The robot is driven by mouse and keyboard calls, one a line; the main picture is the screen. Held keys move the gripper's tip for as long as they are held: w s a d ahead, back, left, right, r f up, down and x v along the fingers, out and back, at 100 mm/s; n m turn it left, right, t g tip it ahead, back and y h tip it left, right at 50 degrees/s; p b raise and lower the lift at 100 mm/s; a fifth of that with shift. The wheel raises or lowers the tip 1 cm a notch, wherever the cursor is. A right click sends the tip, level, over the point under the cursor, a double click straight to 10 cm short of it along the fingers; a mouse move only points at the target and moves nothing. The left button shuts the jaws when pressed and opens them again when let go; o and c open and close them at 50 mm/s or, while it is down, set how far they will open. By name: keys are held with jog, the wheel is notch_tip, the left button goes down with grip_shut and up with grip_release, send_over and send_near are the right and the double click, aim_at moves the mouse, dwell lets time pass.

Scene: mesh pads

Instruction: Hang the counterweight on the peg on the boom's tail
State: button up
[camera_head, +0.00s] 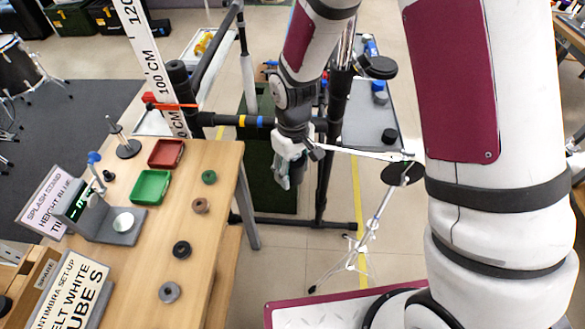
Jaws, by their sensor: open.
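My gripper (287,181) hangs fingers down beyond the table's right edge, at the left end of a thin pale boom (365,154). It is open, and I see nothing held in it. The boom runs right from beside my gripper to a dark round pad (403,174) on a tripod stand (359,253). I cannot make out a peg on the boom's tail. Several ring-shaped weights lie on the table: green (209,177), brown (200,205), black (182,249) and grey (169,291). I cannot tell whether one is the counterweight.
The wooden table (225,215) also holds a red tray (166,153), a green tray (151,187), a scale (114,228) and sign cards (73,290). A dark rack frame (285,222) stands behind my gripper. A white height ruler (148,55) rises beyond the table.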

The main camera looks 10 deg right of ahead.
jog(key=r, duration=0.5)
jog(key=w+r, duration=0.1)
jog(key=r, duration=0.2)
jog(key=shift+d, duration=0.1)
jog(key=shift+s, duration=0.1)
jog(key=shift+s, duration=0.1)
jog(key=shift+s+r+p, duration=0.35)
jog(key=shift+r+p, duration=0.05)
jog(key=shift+p, duration=0.05)
jog(key=shift+s+r+p, duration=0.55)
jog(key=shift+r+p, duration=0.2)
jog(key=shift+p, duration=0.05)
jog(key=s+d+r+m+t, duration=0.2)
jog(key=s+d+r, duration=0.35)
jog(key=r, duration=0.35)
jog(key=s+d+r+m+t, duration=0.1)
jog(key=s+d+r+m, duration=0.2)
jog(key=s+d+r, duration=0.5)
jog(key=s+r+m+t, duration=0.1)
jog(key=s+r+t, duration=0.1)
jog(key=s+r, duration=0.2)
jog(key=shift+s+r+m, duration=0.25)
jog(key=shift+s+m, duration=0.15)
jog(key=shift+s, duration=0.6)
